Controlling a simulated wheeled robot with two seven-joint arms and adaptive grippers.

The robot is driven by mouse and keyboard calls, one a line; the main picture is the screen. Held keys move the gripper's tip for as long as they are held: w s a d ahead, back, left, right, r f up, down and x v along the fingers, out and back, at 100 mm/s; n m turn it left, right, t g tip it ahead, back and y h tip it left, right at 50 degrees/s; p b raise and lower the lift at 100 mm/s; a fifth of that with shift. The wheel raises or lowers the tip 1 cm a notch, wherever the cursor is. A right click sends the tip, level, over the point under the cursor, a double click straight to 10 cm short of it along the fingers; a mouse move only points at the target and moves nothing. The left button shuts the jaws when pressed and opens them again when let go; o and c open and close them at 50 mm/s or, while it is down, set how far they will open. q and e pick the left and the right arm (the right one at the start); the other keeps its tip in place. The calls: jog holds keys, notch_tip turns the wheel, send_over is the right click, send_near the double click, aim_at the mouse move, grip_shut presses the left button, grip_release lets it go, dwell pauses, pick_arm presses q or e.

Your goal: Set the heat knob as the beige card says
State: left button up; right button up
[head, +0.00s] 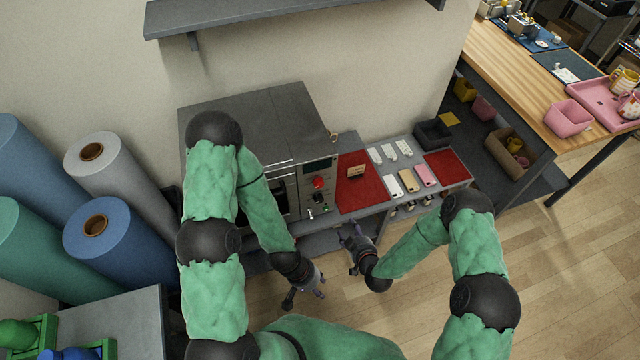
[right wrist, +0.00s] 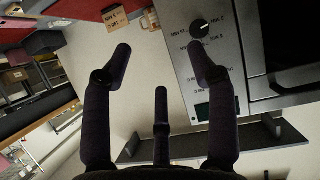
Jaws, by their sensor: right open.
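The heat press (head: 262,125) is a grey box with a control panel on its right side. A beige card (head: 356,173) with dark print lies on the red mat; a tan printed piece, probably this card, shows in the right wrist view (right wrist: 115,19). My right gripper (head: 352,240) is open and empty in front of the panel, apart from the knob. My left gripper (head: 304,294) is lower, fingers spread and empty.
A red button (head: 319,182) sits on the panel under a dark display (head: 318,165). Red mats (head: 447,167) and white, tan and pink pieces (head: 425,175) cover the counter to the right. Large rolls (head: 110,240) stand at left. A shelf (head: 270,15) hangs above.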

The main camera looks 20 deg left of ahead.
aim_at(320, 186)
jog(key=w+a+r+n+t+y+p, duration=0.1)
jog(key=a+r+n+t+y, duration=0.3)
jog(key=a+r, duration=0.3)
jog(key=shift+n+h, duration=0.3)
jog(key=shift+n, duration=0.2)
jog(key=b+x, duration=0.1)
jog(key=x, duration=1)
jog(key=shift+b, duration=0.35)
jog(key=shift+s, duration=0.1)
jog(key=c, duration=1.1)
